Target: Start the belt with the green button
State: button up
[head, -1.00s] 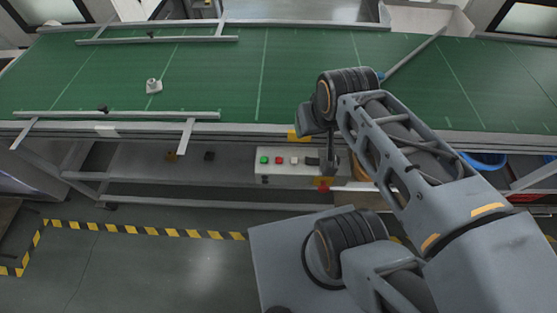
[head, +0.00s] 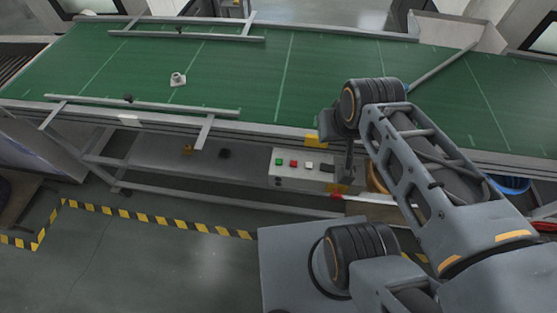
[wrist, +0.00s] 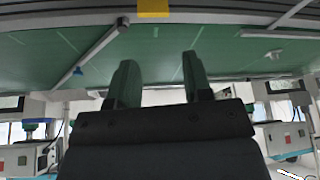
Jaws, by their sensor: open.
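The green button (head: 279,161) is at the left end of a pale control box (head: 285,181) under the belt's front edge. A red button (head: 293,163) and a white button (head: 308,165) sit to its right on the same face. The green conveyor belt (head: 240,95) runs across the view, with a small white part (head: 178,80) on it. My gripper (head: 347,178) hangs at the right end of the box, right of the green button, and is partly hidden. In the wrist view its two fingers (wrist: 160,72) are apart with nothing between them. The buttons do not show there.
Metal guide rails (head: 150,105) line the belt, and a slanted bar (head: 440,67) crosses it at the right. A yellow block (head: 313,139) is on the belt frame above the box. Yellow-black floor tape (head: 160,220) marks open floor at the lower left.

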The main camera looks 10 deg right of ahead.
grip_shut()
dwell(1.4)
